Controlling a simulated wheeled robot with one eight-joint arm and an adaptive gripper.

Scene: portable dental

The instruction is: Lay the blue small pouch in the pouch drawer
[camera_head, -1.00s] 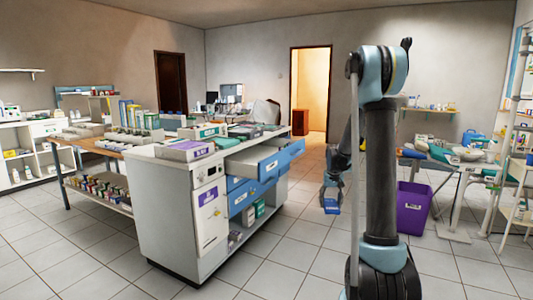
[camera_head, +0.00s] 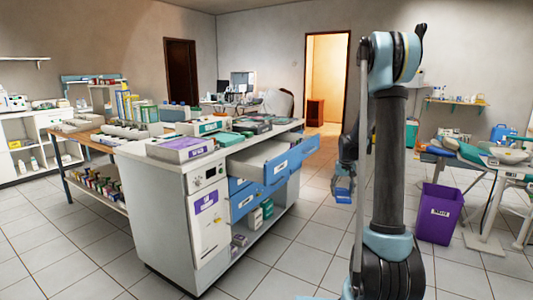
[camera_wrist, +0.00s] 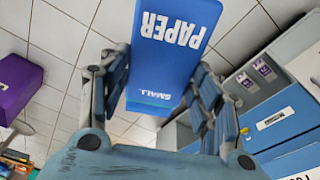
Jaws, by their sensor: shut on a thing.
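The blue small pouch (camera_wrist: 172,45), a flat blue packet printed "PAPER" and "SMALL", is held between the fingers of my gripper (camera_wrist: 158,85) in the wrist view. My gripper (camera_head: 343,182) also shows in the head view, hanging low right of the cabinet, partly behind my arm. A blue-fronted top drawer (camera_head: 291,158) of the white cabinet stands pulled open. My gripper is apart from it, to its right and lower. Its label is too small to read, and its inside is mostly hidden. Other blue drawer fronts (camera_head: 246,199) sit below it.
The white cabinet (camera_head: 160,215) carries boxes and trays on top, including a purple-and-white box (camera_head: 181,148). A purple bin (camera_head: 439,213) stands at the right, near a table with supplies. Tiled floor (camera_head: 305,235) between cabinet and my arm is clear.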

